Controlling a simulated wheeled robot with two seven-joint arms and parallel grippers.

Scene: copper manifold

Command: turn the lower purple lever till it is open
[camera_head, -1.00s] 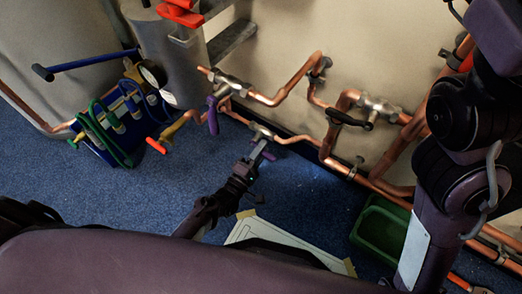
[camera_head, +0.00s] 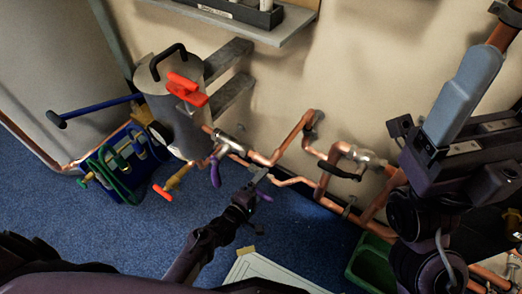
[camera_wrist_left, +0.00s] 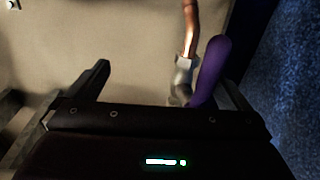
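In the head view one purple lever (camera_head: 215,173) hangs from the valve on the upper left of the copper pipes. A smaller purple piece (camera_head: 264,196), apparently the lower lever, shows beside the tip of my left gripper (camera_head: 256,182). In the left wrist view a long purple lever (camera_wrist_left: 212,70) rises from a metal valve, just inside the right finger. My left gripper (camera_wrist_left: 165,90) has its fingers apart, with nothing clasped between them. Whether it touches the lever is unclear. My right gripper (camera_head: 460,145) seems to be at the right edge; its fingers are not clear.
Copper pipes (camera_head: 290,140) run along the wall, with a black-handled valve (camera_head: 340,171). A green bin (camera_head: 370,263) stands lower right. A shelf (camera_head: 265,35) is above.

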